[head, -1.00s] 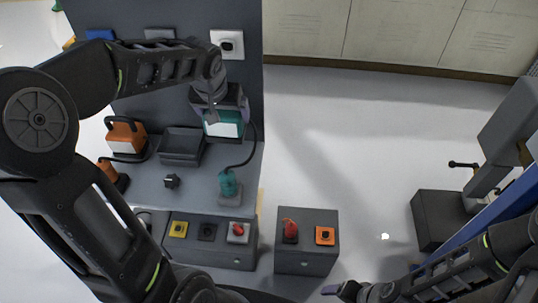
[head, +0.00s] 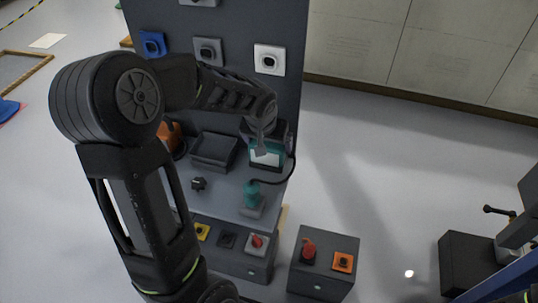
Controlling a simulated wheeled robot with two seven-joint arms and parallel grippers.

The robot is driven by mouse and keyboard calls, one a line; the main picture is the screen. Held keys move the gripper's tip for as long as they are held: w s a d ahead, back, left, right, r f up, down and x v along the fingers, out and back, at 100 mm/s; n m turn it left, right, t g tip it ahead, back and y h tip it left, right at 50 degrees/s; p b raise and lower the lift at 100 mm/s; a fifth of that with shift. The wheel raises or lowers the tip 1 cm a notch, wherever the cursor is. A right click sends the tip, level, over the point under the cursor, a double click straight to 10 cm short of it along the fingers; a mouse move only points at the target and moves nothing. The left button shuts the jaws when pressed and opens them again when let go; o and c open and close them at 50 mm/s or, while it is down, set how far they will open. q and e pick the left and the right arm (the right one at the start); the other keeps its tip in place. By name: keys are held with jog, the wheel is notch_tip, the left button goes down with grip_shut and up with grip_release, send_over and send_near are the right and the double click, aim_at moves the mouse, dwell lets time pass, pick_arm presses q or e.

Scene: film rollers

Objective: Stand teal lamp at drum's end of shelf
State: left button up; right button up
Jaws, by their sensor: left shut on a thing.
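The teal lamp (head: 267,157), a box with a pale front panel, is at the right side of the grey shelf unit. My left gripper (head: 262,138) reaches over it from above and is shut on it at the top, which the gripper partly hides. A dark cord runs from the lamp to a teal base piece (head: 251,196) on the shelf (head: 226,190). I cannot tell whether the lamp touches the shelf. I make out no drum. My right gripper is out of view.
A dark open bin (head: 213,150) and a small black knob (head: 199,184) are on the shelf. An orange lamp (head: 171,137) is at the left, partly behind my arm. A separate grey box (head: 322,268) with a red switch stands at the right.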

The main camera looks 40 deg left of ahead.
pick_arm(q)
jog(key=shift+f, duration=0.25)
jog(key=shift+f, duration=1.85)
jog(key=shift+f, duration=0.2)
jog(key=o, duration=1.8)
jog(key=shift+r, duration=0.4)
jog(key=v, duration=1.1)
jog(key=shift+s+r, duration=0.2)
jog(key=shift+s, duration=0.05)
